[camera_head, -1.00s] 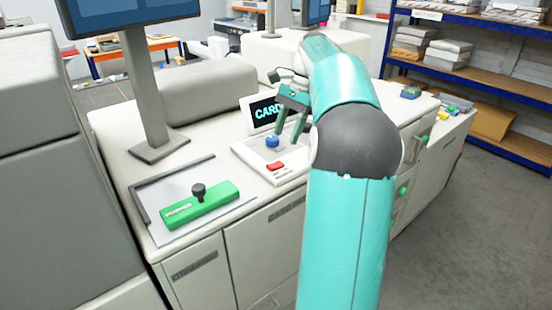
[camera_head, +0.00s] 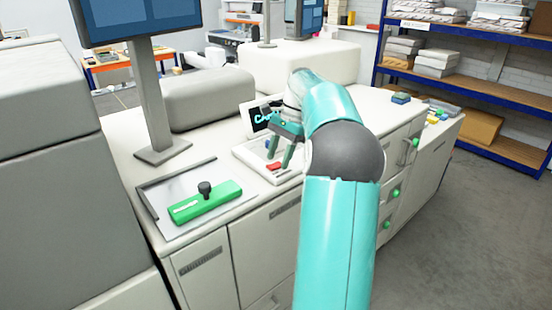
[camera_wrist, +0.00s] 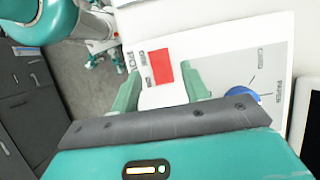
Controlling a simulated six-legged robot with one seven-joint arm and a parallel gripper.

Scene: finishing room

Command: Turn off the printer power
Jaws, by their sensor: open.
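The control panel (camera_head: 246,153) on the white machine has a red switch (camera_head: 275,166) near its front and a blue knob (camera_head: 268,144) behind it. In the wrist view the red switch (camera_wrist: 162,66) has print beside it, partly legible as "POW". The blue knob (camera_wrist: 243,99) there is marked for card and paper, and my gripper partly covers it. My gripper (camera_head: 279,157) is open and empty above the panel. In the wrist view the red switch appears just beyond and between the fingertips (camera_wrist: 162,88). I cannot tell whether a finger touches it.
A small display (camera_head: 262,118) stands behind the panel, partly covered by my arm. To the left, a green block (camera_head: 205,204) with a black knob lies on a grey plate. A monitor (camera_head: 140,15) rises on a post. Blue shelves (camera_head: 470,80) stand right; the right floor is clear.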

